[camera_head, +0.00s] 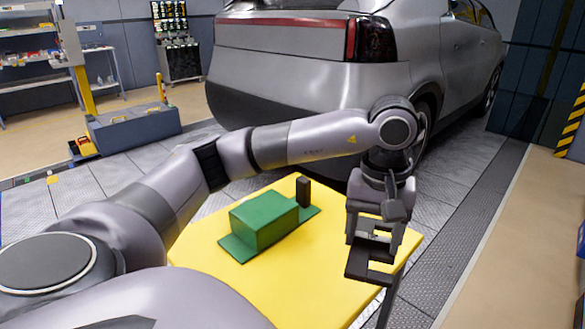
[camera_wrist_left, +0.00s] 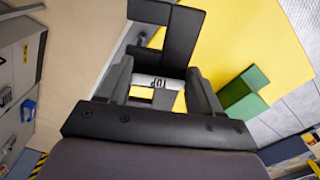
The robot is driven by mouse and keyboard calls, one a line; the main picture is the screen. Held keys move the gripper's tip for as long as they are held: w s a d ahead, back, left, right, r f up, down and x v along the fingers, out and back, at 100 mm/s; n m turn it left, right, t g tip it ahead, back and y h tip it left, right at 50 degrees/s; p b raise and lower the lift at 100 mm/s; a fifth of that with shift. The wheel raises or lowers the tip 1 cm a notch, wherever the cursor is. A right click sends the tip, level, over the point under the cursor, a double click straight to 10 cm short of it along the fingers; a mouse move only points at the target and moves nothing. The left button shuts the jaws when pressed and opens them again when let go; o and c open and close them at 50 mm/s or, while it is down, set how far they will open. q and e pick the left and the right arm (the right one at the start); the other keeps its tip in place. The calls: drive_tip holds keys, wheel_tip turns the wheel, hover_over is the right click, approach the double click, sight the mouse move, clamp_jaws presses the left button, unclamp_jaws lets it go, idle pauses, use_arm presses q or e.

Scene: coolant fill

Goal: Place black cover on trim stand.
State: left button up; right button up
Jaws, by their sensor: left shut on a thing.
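My left gripper (camera_head: 375,240) hangs over the right edge of the yellow table and is shut on the black cover (camera_head: 368,268), a dark angular piece with a notch. In the left wrist view the black cover (camera_wrist_left: 180,38) shows beyond the fingers of my left gripper (camera_wrist_left: 158,72), with a pale band with dark marks between them. The trim stand seems to be the green block on a flat green base (camera_head: 264,222), left of the gripper and apart from it. It shows partly in the left wrist view (camera_wrist_left: 245,98). My right gripper is not in view.
The yellow table (camera_head: 300,290) has bare room in front of the green block and right of it. A small black upright piece (camera_head: 304,192) stands at the block's far right end. A grey car (camera_head: 310,75) stands behind the table. Shelves (camera_head: 35,55) are at the far left.

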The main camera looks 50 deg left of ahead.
use_arm(q)
drive_tip(key=w+a+n, duration=0.1)
drive_tip(key=a+n, duration=0.1)
drive_tip(key=w+a+n+b, duration=0.1)
drive_tip(key=n, duration=0.1)
drive_tip(key=w+a+n+b, duration=0.1)
drive_tip(key=a+n, duration=0.1)
drive_tip(key=shift+a+r, duration=0.15)
drive_tip(key=shift+a, duration=0.2)
drive_tip(key=w+a+r+n+b, duration=0.1)
drive_tip(key=a+r+n+b, duration=0.15)
drive_tip(key=a+n, duration=0.35)
drive_tip(key=b, duration=0.3)
hover_over(331, 269)
drive_tip(key=shift+n, duration=0.4)
wheel_tip(331, 269, down, 15)
drive_tip(key=shift+s+f, duration=0.1)
drive_tip(key=shift+f, duration=0.05)
drive_tip(key=shift+f+b, duration=0.4)
drive_tip(key=shift+f, duration=2.05)
